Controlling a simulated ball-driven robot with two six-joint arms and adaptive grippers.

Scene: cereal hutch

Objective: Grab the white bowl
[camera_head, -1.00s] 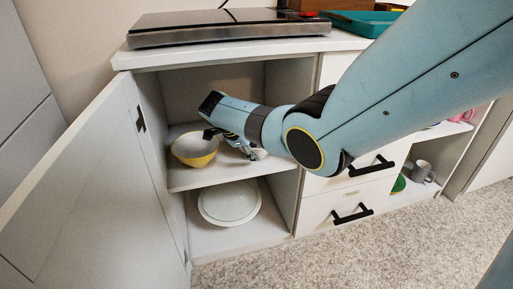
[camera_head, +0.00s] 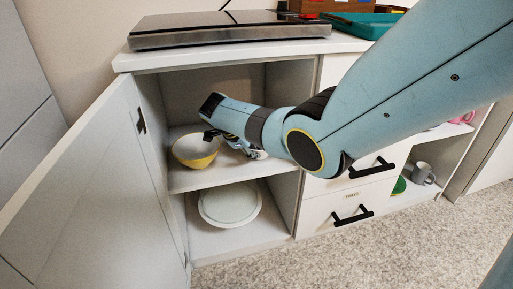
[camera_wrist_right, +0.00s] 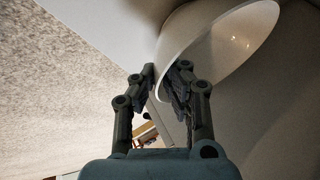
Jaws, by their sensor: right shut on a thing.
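A bowl (camera_head: 192,151), white inside with yellow on its lower outside, sits upright on the cabinet's middle shelf in the head view. My right gripper (camera_head: 212,135) reaches into the cabinet at the bowl's right rim, its fingers partly hidden by my wrist. In the right wrist view the white bowl (camera_wrist_right: 222,38) fills the upper middle. Its rim passes between the two fingers of my right gripper (camera_wrist_right: 163,76), which is shut on it. My left gripper is not in view.
The open cabinet door (camera_head: 100,190) stands at the left. A white plate or shallow dish (camera_head: 230,204) lies on the lower shelf. A small patterned thing (camera_head: 257,154) shows partly below my wrist. Drawers with black handles (camera_head: 352,214) are at the right.

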